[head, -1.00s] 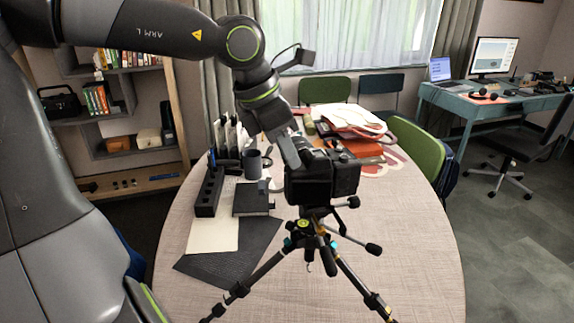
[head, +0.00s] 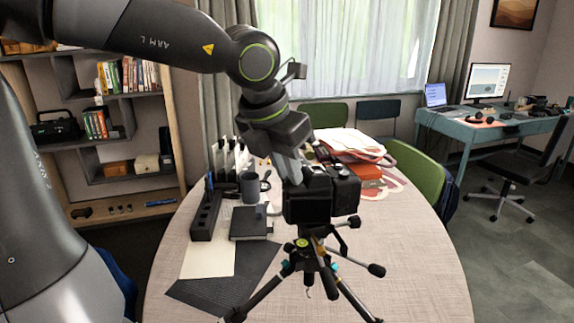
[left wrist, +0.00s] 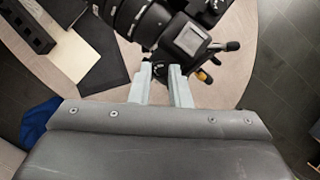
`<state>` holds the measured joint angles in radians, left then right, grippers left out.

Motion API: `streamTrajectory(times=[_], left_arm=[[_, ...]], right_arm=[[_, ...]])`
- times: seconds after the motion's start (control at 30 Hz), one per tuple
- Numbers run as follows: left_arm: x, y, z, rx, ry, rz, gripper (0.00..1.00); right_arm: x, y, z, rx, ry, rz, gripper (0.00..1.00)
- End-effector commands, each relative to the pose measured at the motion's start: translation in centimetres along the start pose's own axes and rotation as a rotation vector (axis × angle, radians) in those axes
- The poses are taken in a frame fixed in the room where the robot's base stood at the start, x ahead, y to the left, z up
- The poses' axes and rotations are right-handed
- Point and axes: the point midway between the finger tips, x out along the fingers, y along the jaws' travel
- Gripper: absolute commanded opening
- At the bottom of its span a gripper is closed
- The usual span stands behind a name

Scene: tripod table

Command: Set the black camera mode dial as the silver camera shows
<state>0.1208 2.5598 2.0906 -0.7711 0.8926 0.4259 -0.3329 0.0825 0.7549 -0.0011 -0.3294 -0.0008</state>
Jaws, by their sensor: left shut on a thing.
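The black camera (head: 308,203) stands on a tripod (head: 318,250) in front of the round table. My left gripper (head: 292,178) comes down onto the left part of its top. The left wrist view shows its two pale fingers (left wrist: 162,72) close to the camera, with something dark between the tips. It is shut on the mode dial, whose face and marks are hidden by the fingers. The camera's lens (left wrist: 142,20) and body (left wrist: 190,38) also show in the left wrist view. I cannot make out a silver camera. My right gripper is not in view.
The table (head: 400,270) holds a black organizer (head: 206,215), a dark mug (head: 249,186), a dark notebook (head: 250,222) and a stack of papers and folders (head: 352,150). A green chair (head: 418,175) stands to the right. The table's right front is clear.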

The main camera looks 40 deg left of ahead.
Motion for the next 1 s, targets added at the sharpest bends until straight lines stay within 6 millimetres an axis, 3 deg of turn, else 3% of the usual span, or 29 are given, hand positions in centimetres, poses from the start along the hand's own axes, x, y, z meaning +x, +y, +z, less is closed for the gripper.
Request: streamTrajectory(times=[0.27,0.3,0.47,1.0], left_arm=[[-0.04,0.01,0.05,0.0,-0.002,0.001,0.0],[-0.04,0.01,0.06,0.0,-0.002,0.001,0.18],[-0.03,0.01,0.05,0.001,-0.002,0.001,0.39],[0.02,-0.05,0.0,0.0,-0.001,-0.002,0.39]], right_arm=[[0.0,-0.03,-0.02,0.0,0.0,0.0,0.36],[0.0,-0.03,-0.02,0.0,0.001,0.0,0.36],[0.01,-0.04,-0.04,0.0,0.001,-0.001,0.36],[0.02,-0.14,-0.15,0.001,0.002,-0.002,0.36]])
